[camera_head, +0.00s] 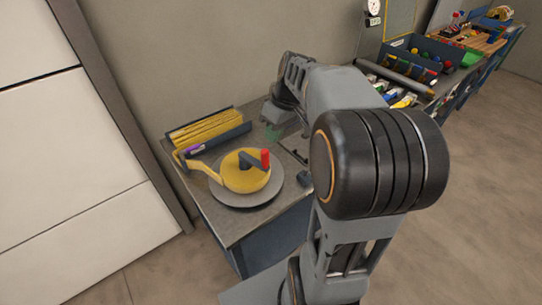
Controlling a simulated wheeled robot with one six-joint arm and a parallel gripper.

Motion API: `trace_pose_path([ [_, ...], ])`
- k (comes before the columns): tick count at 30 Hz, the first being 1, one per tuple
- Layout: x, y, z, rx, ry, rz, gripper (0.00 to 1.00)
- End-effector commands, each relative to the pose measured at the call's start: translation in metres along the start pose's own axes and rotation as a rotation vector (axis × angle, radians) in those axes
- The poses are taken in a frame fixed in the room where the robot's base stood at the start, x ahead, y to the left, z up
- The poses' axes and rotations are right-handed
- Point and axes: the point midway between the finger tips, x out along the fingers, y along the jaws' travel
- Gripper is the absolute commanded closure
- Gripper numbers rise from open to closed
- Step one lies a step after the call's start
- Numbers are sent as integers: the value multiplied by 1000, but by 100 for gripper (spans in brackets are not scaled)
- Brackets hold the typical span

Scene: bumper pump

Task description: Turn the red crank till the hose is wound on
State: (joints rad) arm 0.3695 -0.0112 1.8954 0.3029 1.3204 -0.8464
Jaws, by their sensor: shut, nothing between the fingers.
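The red crank handle (265,159) stands upright on a dark crank arm on top of the reel. The yellow hose (242,181) lies coiled on the reel, which sits on a round grey base (247,199) on the bench. A flat yellow length of hose (200,166) runs from the coil to the left, near a small purple piece (193,149). My gripper (268,122) is behind the reel, slightly right of the crank's line, and apart from the handle. It is small in view and partly hidden by my arm; its fingers are shut and empty.
A tray with yellow strips (207,130) stands at the back left of the bench (222,228). A small dark object (304,177) lies right of the reel. My arm covers the bench's right side. Benches with bins (435,55) stand further back right.

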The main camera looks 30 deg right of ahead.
Motion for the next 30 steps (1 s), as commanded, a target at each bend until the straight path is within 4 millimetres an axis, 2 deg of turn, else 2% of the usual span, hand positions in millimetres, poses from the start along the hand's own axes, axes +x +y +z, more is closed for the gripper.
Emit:
trace_pose_path([
  [1, 4, 24, -4, -31, 3, -56, 100],
  [6, 9, 79, -9, -184, 61, -208, 100],
  [9, 11, 102, -9, -254, 102, -263, 100],
  [12, 13, 117, -8, -304, 136, -297, 100],
  [16, 20, 122, -8, -339, 159, -319, 100],
  [20, 34, 118, -9, -347, 162, -324, 100],
  [30, 94, 96, -16, -346, 160, -323, 100],
])
